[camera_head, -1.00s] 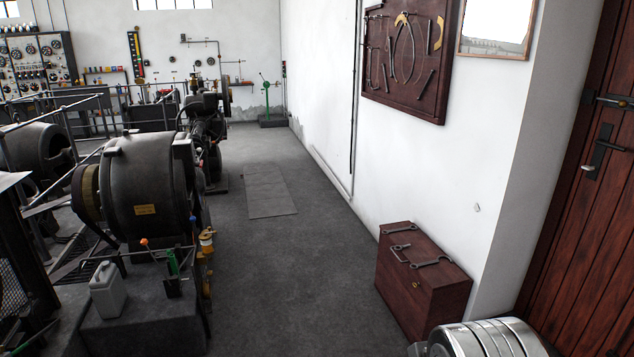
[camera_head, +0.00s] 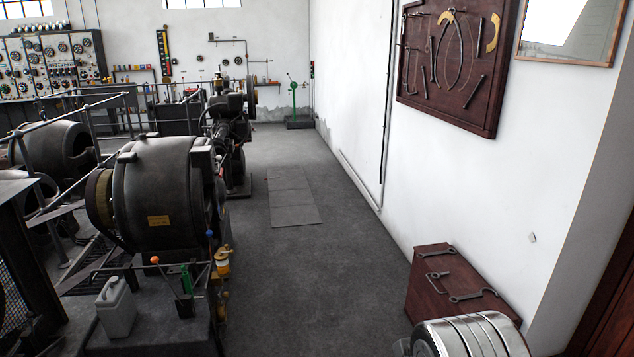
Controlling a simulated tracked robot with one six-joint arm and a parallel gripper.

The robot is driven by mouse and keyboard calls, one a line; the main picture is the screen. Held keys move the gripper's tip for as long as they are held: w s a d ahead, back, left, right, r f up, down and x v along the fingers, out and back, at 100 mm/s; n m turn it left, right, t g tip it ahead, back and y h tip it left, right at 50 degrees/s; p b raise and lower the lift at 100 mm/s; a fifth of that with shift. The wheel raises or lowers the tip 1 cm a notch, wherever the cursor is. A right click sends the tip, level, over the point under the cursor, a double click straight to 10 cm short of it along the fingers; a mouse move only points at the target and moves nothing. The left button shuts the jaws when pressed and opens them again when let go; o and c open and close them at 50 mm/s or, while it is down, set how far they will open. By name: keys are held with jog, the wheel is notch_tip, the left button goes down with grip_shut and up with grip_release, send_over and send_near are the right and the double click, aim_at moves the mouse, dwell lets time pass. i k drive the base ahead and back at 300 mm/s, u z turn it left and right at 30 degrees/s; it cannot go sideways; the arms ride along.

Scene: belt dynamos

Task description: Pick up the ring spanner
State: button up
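A spanner (camera_head: 472,296) lies on the lid of a dark red wooden chest (camera_head: 425,292) at the lower right, against the white wall. A second spanner-like tool (camera_head: 436,250) lies farther back on the same lid. Both are small in this view, and I cannot tell for certain which is the ring spanner. My gripper is not in view. A rounded silver part of my own arm shows at the bottom edge, in front of the chest, and hides some of its lower front.
A dark tool board (camera_head: 450,112) hangs on the right wall. A large dynamo (camera_head: 158,200) stands at left, with a grey canister (camera_head: 116,308) on its plinth. The grey floor (camera_head: 300,270) between the machines and the wall is clear. A red-brown door shows at the right edge.

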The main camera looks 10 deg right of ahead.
aim_at(446, 251)
jog(key=i, duration=2.2)
jog(key=z, duration=0.6)
jog(key=i, duration=0.75)
jog(key=z, duration=0.4)
jog(key=i, duration=0.85)
jog(key=z, duration=0.3)
